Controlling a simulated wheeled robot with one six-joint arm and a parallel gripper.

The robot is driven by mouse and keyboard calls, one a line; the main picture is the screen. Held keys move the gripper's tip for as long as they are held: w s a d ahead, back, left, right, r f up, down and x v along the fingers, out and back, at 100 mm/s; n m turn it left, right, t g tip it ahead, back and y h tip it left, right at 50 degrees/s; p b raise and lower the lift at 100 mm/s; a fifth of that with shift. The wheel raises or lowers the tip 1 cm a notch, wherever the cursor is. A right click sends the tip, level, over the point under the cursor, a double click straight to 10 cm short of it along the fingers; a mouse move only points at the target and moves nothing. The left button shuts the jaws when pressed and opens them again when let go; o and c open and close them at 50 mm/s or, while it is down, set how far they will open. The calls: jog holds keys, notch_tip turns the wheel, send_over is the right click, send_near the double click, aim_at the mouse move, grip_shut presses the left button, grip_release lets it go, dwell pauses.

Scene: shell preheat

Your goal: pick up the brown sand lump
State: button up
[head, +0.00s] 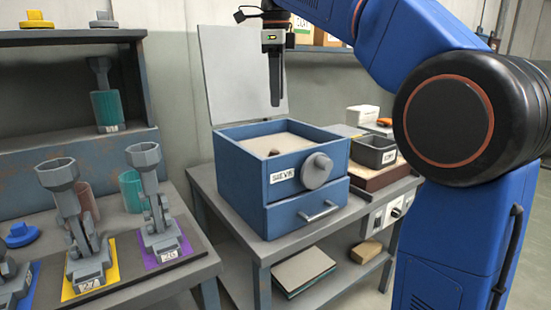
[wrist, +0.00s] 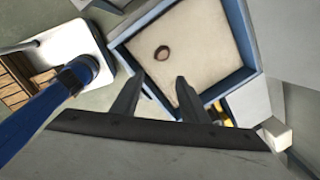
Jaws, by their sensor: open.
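The brown sand lump (head: 274,153) is a small dark piece lying on the pale sand in the open blue sieve box (head: 240,186). In the wrist view the lump (wrist: 162,53) shows on the sand, ahead of the fingertips and a little left of the middle between them. The blue box's rim (wrist: 242,28) surrounds the sand there. My gripper (head: 275,103) hangs above the box, pointing down, with nothing in it. In the wrist view my gripper (wrist: 157,79) has its two fingers apart, clear of the lump.
A raised grey lid (head: 232,75) stands behind the box. A round knob (head: 317,171) and a drawer handle (head: 318,211) stick out in front. A dark grey bin (head: 374,151) stands to the right. Clamp stands on yellow (head: 90,281) and purple (head: 167,251) plates fill the left bench.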

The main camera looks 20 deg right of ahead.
send_over(278, 152)
jog(key=f, duration=1.1)
jog(key=shift+s+a+f, duration=0.2)
jog(key=shift+s+f, duration=0.1)
jog(key=shift+s, duration=0.1)
jog(key=shift+w+d+f, duration=0.1)
jog(key=shift+w+f, duration=0.05)
jog(key=shift+f, duration=0.75)
jog(key=shift+w+d+f, duration=0.1)
jog(key=shift+w+f, duration=0.1)
jog(key=shift+f, duration=0.75)
jog(key=shift+w+f, duration=0.15)
jog(key=shift+f, duration=0.75)
jog(key=c, duration=0.9)
